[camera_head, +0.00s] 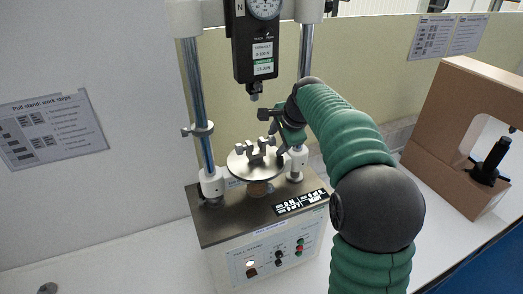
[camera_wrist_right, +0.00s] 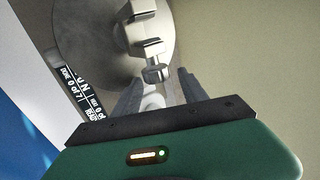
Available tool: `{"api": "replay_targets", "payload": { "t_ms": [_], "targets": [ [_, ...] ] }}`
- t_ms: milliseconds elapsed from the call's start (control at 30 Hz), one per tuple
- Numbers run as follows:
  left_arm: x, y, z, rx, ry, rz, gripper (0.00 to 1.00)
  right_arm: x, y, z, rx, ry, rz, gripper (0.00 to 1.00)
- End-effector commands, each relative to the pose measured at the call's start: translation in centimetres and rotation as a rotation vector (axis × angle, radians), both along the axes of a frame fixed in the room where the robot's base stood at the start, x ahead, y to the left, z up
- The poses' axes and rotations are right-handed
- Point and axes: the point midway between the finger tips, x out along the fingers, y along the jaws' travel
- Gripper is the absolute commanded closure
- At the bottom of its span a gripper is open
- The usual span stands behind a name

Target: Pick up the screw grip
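The screw grip (camera_head: 258,150) is a small grey metal clamp on the round silver plate (camera_head: 240,165) of the test stand. In the right wrist view the screw grip (camera_wrist_right: 147,42) stands at the top, with its screw end pointing toward my gripper. My right gripper (camera_head: 272,136) is at the right side of the grip, just over the plate. In the right wrist view its two dark fingers (camera_wrist_right: 158,84) are apart, with the screw end near the gap between their tips. I cannot tell whether they touch it. My left gripper is not in view.
A black force gauge (camera_head: 255,45) hangs above the plate between two steel columns (camera_head: 193,100). The stand's base has a control panel (camera_head: 275,255) in front. A brown frame (camera_head: 450,130) with a black part (camera_head: 490,160) stands at right. The white table is clear at left.

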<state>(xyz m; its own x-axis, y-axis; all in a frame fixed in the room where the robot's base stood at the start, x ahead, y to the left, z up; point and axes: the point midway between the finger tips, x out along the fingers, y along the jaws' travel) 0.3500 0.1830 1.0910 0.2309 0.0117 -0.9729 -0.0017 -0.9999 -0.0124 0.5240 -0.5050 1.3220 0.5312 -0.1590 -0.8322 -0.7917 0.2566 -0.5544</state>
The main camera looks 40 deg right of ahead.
Motion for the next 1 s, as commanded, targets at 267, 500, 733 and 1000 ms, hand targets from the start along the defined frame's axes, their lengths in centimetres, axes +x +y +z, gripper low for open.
{"api": "replay_targets", "payload": {
  "t_ms": [267,500,733,1000],
  "targets": [
    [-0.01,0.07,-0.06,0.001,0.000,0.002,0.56,-0.01,0.35,0.05,0.000,0.000,0.000,0.89],
    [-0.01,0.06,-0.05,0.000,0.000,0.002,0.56,-0.05,0.06,-0.12,0.005,0.002,0.001,1.00],
    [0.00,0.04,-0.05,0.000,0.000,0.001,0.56,-0.05,-0.09,-0.09,0.002,0.001,0.000,1.00],
    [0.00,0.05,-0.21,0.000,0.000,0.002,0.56,-0.05,-0.16,0.72,-0.001,-0.001,-0.001,1.00]
  ]
}}
